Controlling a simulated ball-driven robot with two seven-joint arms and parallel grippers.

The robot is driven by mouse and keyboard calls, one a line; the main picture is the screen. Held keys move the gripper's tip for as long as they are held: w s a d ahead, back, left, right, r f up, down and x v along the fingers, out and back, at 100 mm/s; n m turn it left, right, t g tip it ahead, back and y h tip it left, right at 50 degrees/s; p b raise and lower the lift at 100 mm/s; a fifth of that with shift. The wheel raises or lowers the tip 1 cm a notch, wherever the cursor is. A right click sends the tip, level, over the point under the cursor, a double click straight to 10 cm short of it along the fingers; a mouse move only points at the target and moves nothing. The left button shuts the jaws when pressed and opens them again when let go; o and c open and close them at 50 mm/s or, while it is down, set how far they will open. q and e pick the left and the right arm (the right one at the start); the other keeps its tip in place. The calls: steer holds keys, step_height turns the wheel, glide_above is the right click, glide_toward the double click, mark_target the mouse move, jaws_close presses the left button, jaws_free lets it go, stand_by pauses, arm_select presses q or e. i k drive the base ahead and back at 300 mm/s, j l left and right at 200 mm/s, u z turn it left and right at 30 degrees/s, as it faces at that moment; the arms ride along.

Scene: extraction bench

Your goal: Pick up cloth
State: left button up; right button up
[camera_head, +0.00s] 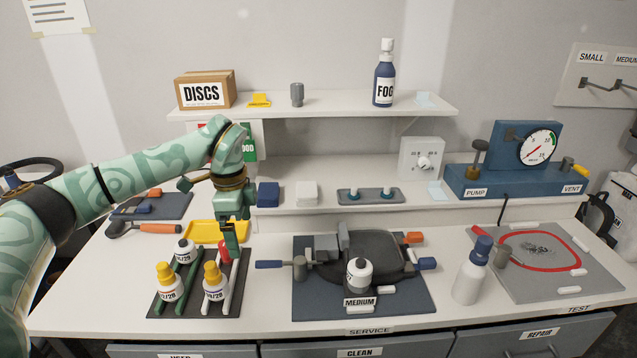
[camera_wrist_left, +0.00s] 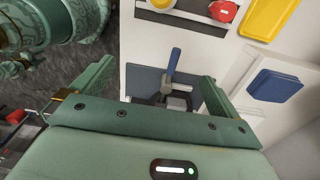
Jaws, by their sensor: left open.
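My left gripper (camera_head: 231,242) is open and empty, pointing down above the bench, left of and in front of the blue pad. In the left wrist view, the gripper (camera_wrist_left: 152,92) has its fingers apart, with the blue pad (camera_wrist_left: 275,86) to the right.
Below the gripper is a rack (camera_head: 195,310) with several bottles, beside a yellow tray (camera_head: 216,232). A dark mat (camera_head: 310,305) carries a clamp and a bottle. The pump (camera_head: 500,180) fills the back right.

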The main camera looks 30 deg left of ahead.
mark_target(307, 192)
steer(key=i, duration=1.05)
